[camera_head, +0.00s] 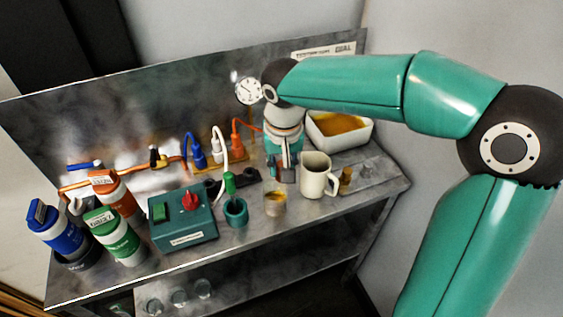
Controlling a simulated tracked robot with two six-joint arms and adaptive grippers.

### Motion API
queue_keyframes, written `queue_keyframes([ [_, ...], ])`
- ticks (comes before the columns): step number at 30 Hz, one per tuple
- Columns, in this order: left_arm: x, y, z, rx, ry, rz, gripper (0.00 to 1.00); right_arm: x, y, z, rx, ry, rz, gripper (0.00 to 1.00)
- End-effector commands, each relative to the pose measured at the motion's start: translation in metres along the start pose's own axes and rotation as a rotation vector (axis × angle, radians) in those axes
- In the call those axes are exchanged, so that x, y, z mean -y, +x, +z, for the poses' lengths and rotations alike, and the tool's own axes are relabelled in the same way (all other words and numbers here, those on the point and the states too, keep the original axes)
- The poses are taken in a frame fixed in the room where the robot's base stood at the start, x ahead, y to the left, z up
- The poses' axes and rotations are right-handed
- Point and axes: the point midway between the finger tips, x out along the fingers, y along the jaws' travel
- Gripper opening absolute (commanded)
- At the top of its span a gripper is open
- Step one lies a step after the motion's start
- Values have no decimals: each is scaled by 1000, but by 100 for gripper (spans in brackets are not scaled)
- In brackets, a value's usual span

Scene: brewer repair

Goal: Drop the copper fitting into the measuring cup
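My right gripper (284,176) points down over the bench, behind a small clear cup and left of a cream mug. Its fingers are small in the picture, and I cannot tell whether they are apart or hold something. The small clear cup (275,206), likely the measuring cup, stands upright near the bench's front edge with something amber in it. A small brass-coloured piece (346,176) stands just right of the mug; it may be the copper fitting, but I cannot be sure. My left gripper is out of view.
The cream mug (314,176) and a white tub (340,131) stand at the right. A teal control box (183,222), a teal pot (236,213) and several bottles fill the left. Coloured hoses and a gauge (248,91) are behind.

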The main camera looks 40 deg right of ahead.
Motion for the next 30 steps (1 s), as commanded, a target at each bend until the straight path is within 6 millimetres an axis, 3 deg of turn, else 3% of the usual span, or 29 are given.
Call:
queue_keyframes([
  [4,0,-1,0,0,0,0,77,0,-1,0,0,-1,0,0],
  [5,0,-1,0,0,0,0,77,0,-1,0,0,-1,0,27],
  [10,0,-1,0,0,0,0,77,0,-1,0,0,-1,0,55],
  [22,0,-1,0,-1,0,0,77,1,-5,0,-1,-2,0,55],
  [30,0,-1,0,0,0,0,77,2,-46,-2,-5,-2,-4,55],
])
